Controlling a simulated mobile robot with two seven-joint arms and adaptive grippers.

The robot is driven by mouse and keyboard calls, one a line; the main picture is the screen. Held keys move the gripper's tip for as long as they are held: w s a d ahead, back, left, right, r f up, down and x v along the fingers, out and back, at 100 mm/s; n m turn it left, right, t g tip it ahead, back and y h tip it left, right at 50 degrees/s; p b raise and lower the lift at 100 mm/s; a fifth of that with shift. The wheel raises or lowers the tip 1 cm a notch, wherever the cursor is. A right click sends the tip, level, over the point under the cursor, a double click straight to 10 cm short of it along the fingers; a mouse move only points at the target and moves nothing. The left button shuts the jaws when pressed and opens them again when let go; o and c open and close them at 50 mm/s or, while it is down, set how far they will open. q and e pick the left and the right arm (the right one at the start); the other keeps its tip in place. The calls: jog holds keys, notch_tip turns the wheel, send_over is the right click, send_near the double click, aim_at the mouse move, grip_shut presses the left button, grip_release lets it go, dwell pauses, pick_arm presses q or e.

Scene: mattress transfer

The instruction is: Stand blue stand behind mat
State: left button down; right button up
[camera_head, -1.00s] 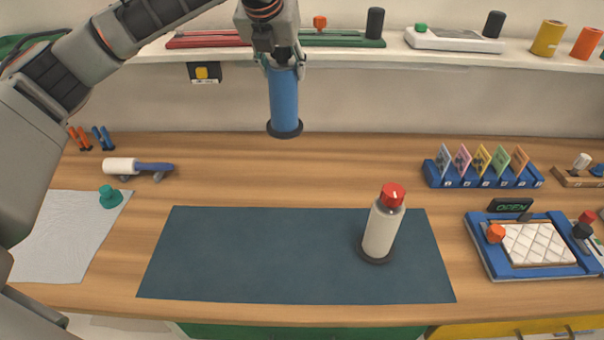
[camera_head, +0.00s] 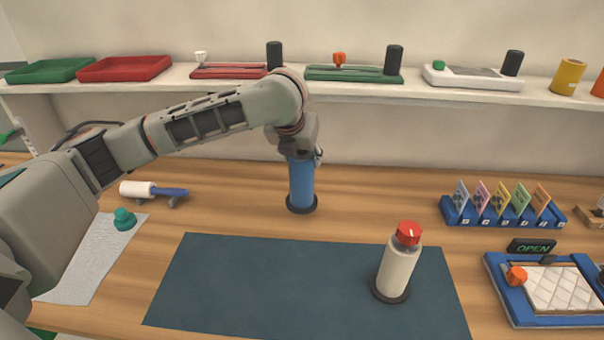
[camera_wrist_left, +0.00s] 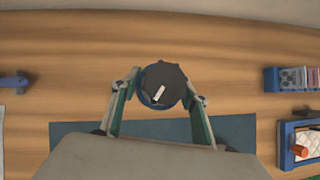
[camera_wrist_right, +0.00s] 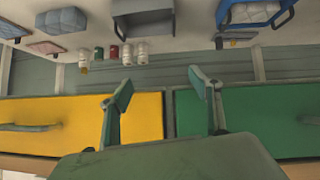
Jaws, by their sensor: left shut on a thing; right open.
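The blue stand (camera_head: 301,186) is an upright blue cylinder with a dark round base, behind the dark teal mat (camera_head: 240,285) in the head view. Its base is at or very near the table top; I cannot tell if it touches. My left gripper (camera_head: 303,157) is shut on its upper end from above. In the left wrist view the blue stand's dark round top (camera_wrist_left: 166,80) shows between the fingers. My right gripper (camera_wrist_right: 163,92) is open and empty, and shows only in its own wrist view, in front of yellow and green drawers.
A white bottle with a red cap (camera_head: 397,264) stands on the mat's right part. A blue card rack (camera_head: 500,214) and a blue-framed tray (camera_head: 500,290) are at the right. A lint roller (camera_head: 153,192) lies at the left. A shelf (camera_head: 150,88) runs along the back wall.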

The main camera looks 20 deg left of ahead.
pick_arm(q)
jog(key=shift+f, duration=2.4)
jog(key=c, duration=1.1)
grip_release()
jog(key=shift+f, duration=0.15)
jog(key=v, duration=1.1)
jog(key=shift+s+r, duration=0.1)
jog(key=shift+r, duration=0.15)
jog(key=shift+s+r, duration=0.2)
jog(key=shift+r, duration=0.05)
